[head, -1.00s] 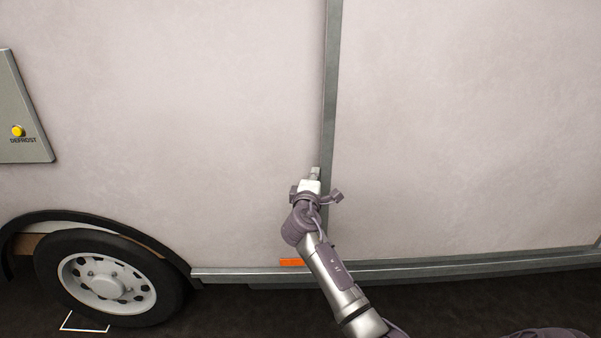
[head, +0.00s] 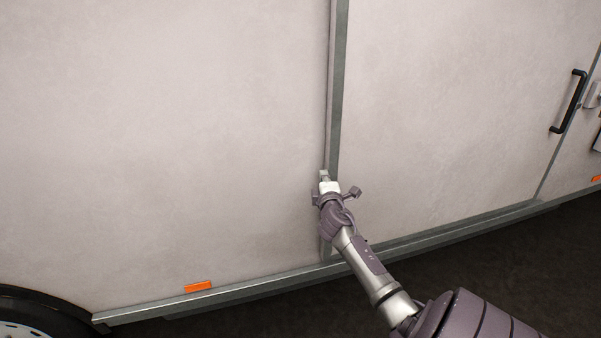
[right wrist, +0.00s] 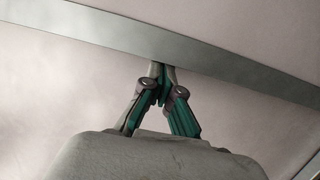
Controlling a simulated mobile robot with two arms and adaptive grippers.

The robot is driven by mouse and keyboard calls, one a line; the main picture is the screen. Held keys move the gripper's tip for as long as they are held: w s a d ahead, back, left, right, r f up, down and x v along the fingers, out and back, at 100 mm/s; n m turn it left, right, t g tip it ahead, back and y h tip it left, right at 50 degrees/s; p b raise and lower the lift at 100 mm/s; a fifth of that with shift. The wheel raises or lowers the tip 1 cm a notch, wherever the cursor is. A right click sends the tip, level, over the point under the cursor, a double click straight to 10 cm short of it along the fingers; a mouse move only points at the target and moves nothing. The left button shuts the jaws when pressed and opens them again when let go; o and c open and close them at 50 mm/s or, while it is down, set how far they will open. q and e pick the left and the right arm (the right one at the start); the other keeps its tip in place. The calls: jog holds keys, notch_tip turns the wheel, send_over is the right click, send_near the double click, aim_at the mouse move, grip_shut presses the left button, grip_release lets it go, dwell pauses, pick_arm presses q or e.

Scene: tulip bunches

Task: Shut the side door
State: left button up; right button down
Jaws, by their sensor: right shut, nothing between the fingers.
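The vehicle's pale side wall fills the head view. A vertical grey metal strip (head: 338,80) divides it. The pale panel (head: 450,110) right of the strip looks like the side door and has a black handle (head: 568,102) near its right edge. It looks roughly in line with the wall; I cannot tell whether it is fully shut. My right gripper (head: 324,175) is shut and empty, its tips at the strip's lower part. In the right wrist view the closed fingers (right wrist: 162,75) meet the grey strip (right wrist: 200,58); I cannot tell if they touch. My left gripper is out of view.
A grey rail (head: 260,287) runs along the wall's bottom, with an orange marker (head: 198,286) above it. A wheel (head: 25,325) shows at the lower left. The dark ground (head: 250,320) in front is clear. A latch-like fitting (head: 594,95) is at the right edge.

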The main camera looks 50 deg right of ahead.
aim_at(361, 168)
jog(key=s+d, duration=0.2)
jog(key=d, duration=0.1)
jog(key=s+d, duration=0.2)
jog(key=d, duration=0.1)
jog(key=s+d, duration=0.2)
jog(key=d, duration=0.1)
jog(key=shift+d, duration=0.35)
jog(key=shift+s+d, duration=0.25)
jog(key=shift+d, duration=0.15)
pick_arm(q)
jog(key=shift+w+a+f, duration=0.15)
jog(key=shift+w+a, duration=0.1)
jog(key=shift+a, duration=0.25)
pick_arm(e)
jog(key=shift+r, duration=0.1)
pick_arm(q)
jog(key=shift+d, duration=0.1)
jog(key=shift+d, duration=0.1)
